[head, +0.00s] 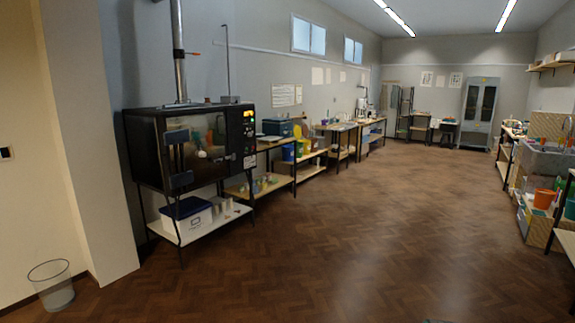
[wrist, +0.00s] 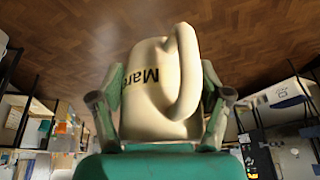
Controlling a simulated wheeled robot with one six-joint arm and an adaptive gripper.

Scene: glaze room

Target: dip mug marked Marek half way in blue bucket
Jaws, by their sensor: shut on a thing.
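In the wrist view my gripper (wrist: 162,100) is shut on a cream mug (wrist: 148,100), with one green-and-grey finger on each side of its body. Dark letters reading "Mare" show on the mug, and the rest of the word is hidden behind the handle. The handle arches toward the camera on the right side. The mug is clear of any surface, with the wooden floor behind it.
A black kiln-like oven (head: 190,148) stands at left over a lidded box (head: 188,214). A wire bin (head: 52,284) is near the left wall. Benches line both sides. An orange bucket (head: 543,198) is on the right shelving. The wooden floor (head: 390,230) between is clear.

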